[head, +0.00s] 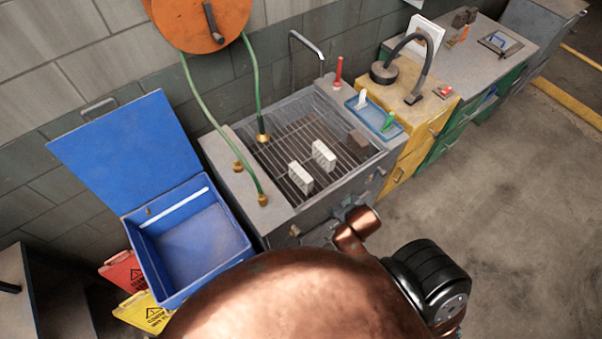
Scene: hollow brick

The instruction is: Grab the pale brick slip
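Two pale, ribbed blocks stand on the wire rack of the sink (278,140). One pale block (301,178) is nearer the front left, and the other pale block (323,155) is just behind it to the right. I cannot tell from this view which pale block is the brick slip. No gripper fingers can be made out.
An open blue bin (203,240) stands left of the sink. Green hoses (200,93) hang over its left side, and a tap (305,45) rises behind. A blue tray (374,115) lies right of the rack. Open floor (520,200) is at the right.

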